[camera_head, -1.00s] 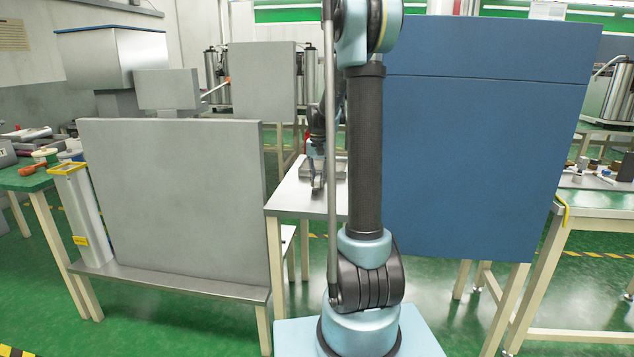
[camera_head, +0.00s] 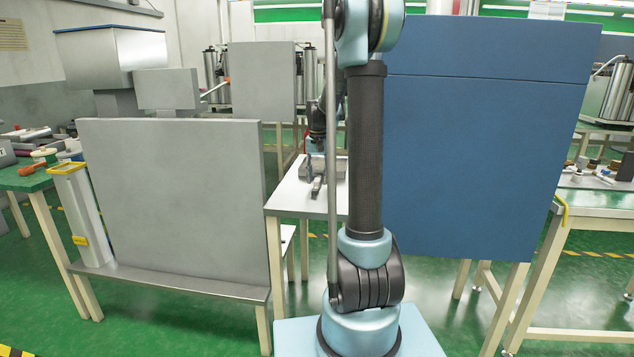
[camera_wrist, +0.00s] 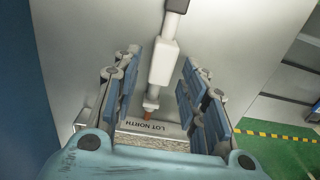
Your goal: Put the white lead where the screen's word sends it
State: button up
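The white lead (camera_wrist: 163,62) shows in the wrist view as a white block with a dark far end and a thin orange-brown near tip. It lies between the two blue-padded fingers of my gripper (camera_wrist: 161,58), with gaps on both sides. My gripper is open. In the head view my gripper (camera_head: 312,165) is low over the pale table, partly behind my own arm. A label reading "LOT NORTH" (camera_wrist: 153,126) is on the edge of a shallow tray with speckled contents. I cannot make out any screen word in either view.
The pale table (camera_head: 292,194) stands between a large grey panel (camera_head: 175,200) and a large blue panel (camera_head: 485,150). A yellow-topped upright box (camera_head: 82,210) stands at left. The wrist view shows green floor with a striped line beyond the table's right edge.

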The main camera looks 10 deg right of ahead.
aim_at(318, 178)
notch_tip(318, 178, up, 10)
jog(key=s, duration=1.1)
jog(key=s+f+n, duration=0.1)
jog(key=s+f, duration=0.4)
jog(key=s, duration=0.4)
jog(key=s+f+n+t, duration=0.1)
jog(key=s+f, duration=0.5)
jog(key=s, duration=0.3)
jog(key=s+f+n+t, duration=0.1)
jog(key=s+f, duration=0.4)
jog(key=s, duration=0.4)
jog(key=shift+d+f+n, duration=0.25)
jog(key=shift+n, duration=0.15)
jog(key=shift+w+f, duration=0.2)
jog(key=shift+w, duration=0.2)
